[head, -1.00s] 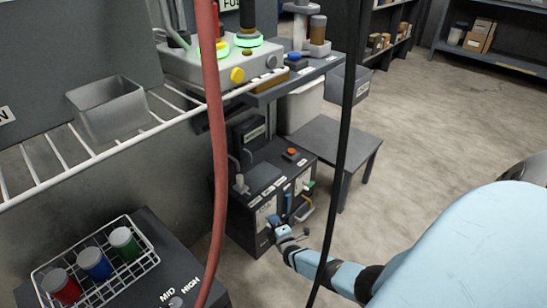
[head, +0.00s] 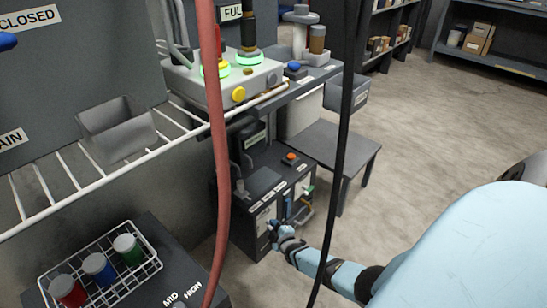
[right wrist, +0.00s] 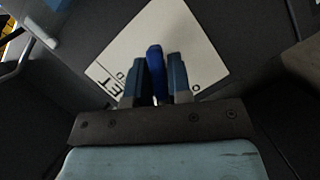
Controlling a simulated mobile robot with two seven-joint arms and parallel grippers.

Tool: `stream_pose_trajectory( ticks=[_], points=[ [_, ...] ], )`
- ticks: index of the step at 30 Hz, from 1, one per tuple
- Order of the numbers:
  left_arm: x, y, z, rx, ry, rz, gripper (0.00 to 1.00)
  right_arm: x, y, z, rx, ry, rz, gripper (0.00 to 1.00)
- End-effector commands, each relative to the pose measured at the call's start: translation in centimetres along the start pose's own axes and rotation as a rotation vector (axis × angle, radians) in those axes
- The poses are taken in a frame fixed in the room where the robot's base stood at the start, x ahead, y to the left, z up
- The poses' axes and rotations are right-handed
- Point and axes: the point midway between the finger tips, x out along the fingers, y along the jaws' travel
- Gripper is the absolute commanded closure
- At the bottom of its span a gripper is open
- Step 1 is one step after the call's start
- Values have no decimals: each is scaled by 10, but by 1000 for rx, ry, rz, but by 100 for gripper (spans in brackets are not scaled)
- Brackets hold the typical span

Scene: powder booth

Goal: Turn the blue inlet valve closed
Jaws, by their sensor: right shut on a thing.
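The dark floor unit (head: 262,187) stands under the bench, with white labels on its front. The fingers cover part of the label and the handle's base. In the head view the handle is mostly hidden by the gripper. My left gripper is not in view.
A red hose (head: 218,150) and a black cable (head: 342,140) hang close in front. An orange button (head: 290,158) sits on top of the unit. A low grey table (head: 335,150) stands behind it. A rack of jars (head: 97,268) is at lower left. The floor at right is clear.

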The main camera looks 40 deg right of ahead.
Motion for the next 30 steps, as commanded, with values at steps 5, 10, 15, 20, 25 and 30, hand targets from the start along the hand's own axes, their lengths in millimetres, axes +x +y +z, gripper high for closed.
stream_pose_trajectory(
  ticks=[5,10,15,20,25,30],
  points=[
    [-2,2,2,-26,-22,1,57,1,3,0,150,1,-63,100],
    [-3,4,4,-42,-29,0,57,1,2,1,298,1,-125,100],
    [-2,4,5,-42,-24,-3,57,1,2,2,446,2,-187,100],
    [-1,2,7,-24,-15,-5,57,1,0,2,584,2,-245,100],
    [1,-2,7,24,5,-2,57,1,0,2,717,2,-300,100],
    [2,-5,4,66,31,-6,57,1,0,2,826,2,-345,100]
  ],
)
